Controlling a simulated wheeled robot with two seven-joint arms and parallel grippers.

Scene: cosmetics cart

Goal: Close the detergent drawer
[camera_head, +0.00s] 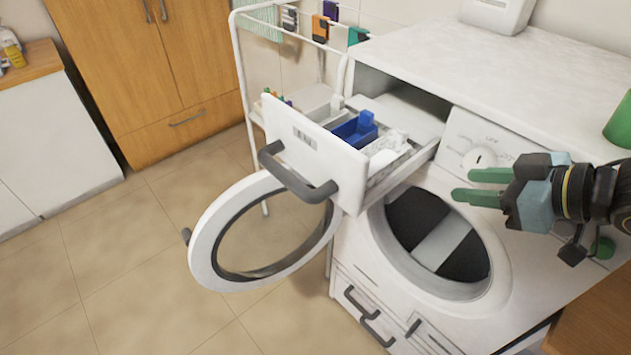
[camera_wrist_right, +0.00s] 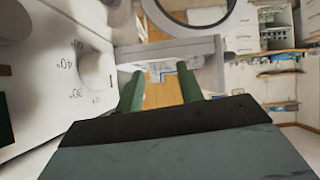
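The detergent drawer (camera_head: 316,150) is pulled far out of the white washing machine (camera_head: 470,50) in the head view. Its white front has a grey handle (camera_head: 296,176), and a blue insert (camera_head: 356,129) sits inside. My right gripper (camera_head: 475,188) is in front of the machine's dial panel, to the right of the drawer, with its green fingers apart and nothing between them. In the right wrist view, the fingers (camera_wrist_right: 160,90) point toward the side of the drawer (camera_wrist_right: 168,52), apart from it as far as I can tell. My left gripper is not in view.
The round washer door (camera_head: 265,235) hangs open below the drawer, leaving the drum opening exposed. The dial (camera_head: 480,158) is close to my right fingers. A white rack (camera_head: 240,60) stands behind the drawer. The tiled floor (camera_head: 120,250) at left is clear.

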